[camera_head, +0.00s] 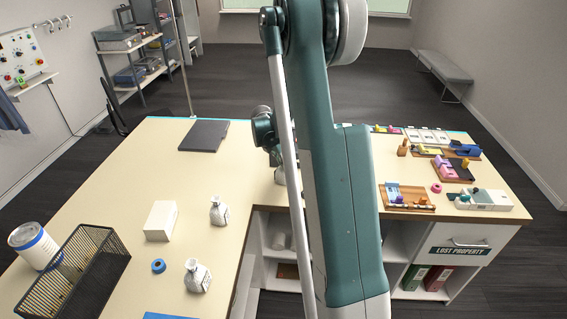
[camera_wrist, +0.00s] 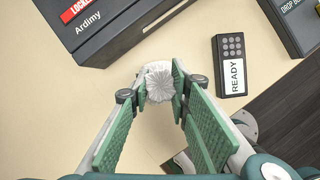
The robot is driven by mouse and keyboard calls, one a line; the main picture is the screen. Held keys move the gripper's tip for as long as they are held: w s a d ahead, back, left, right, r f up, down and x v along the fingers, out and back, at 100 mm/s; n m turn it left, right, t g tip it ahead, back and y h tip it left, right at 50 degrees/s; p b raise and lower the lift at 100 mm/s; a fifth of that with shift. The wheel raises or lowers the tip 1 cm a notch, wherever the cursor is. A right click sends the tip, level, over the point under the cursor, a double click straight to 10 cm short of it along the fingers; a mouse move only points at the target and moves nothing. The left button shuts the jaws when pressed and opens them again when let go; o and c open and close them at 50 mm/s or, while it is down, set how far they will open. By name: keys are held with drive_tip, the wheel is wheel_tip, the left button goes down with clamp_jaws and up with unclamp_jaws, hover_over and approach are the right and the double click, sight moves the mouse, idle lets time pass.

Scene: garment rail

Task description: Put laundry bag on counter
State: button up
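In the wrist view, a white, pleated, rounded bundle, which looks like the laundry bag (camera_wrist: 160,82), sits between the tips of my gripper (camera_wrist: 160,90). The green pads lie along both its sides with no clear gap, so the gripper looks shut on it. The counter (camera_wrist: 60,105) is the cream surface beneath; I cannot tell whether the bag touches it. In the head view, my arm hides most of the gripper, and a small pale part of the bag (camera_head: 280,176) shows beside the arm, above the counter (camera_head: 110,185).
In the wrist view, a dark box labelled "Ardimy" (camera_wrist: 120,45) stands close beyond the bag. A black keypad marked "READY" (camera_wrist: 232,65) lies to the right. In the head view, white bottles (camera_head: 218,212), a white block (camera_head: 160,221) and a wire basket (camera_head: 80,275) stand at left.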

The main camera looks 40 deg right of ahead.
drive_tip(key=shift+o, duration=0.7)
drive_tip(key=shift+r, duration=0.25)
drive_tip(key=v, duration=1.2)
drive_tip(key=shift+a, duration=0.1)
drive_tip(key=s+a+r+m+t, duration=0.1)
drive_tip(key=s+a+r+m, duration=0.25)
drive_tip(key=a, duration=0.35)
drive_tip(key=s+a+r+m+t+y, duration=0.1)
drive_tip(key=s+a+r+m, duration=0.1)
drive_tip(key=s+a+r, duration=0.45)
drive_tip(key=s+a+r+m+t, duration=0.1)
drive_tip(key=s+a+r+m, duration=0.15)
drive_tip(key=a, duration=0.55)
drive_tip(key=s+a+f+m+t+y, duration=0.1)
drive_tip(key=s+a+m+t+y, duration=0.2)
drive_tip(key=s+a+m, duration=0.8)
drive_tip(key=s+a, duration=0.7)
drive_tip(key=s, duration=0.1)
drive_tip(key=shift+s+t, duration=0.3)
drive_tip(key=shift+s, duration=0.1)
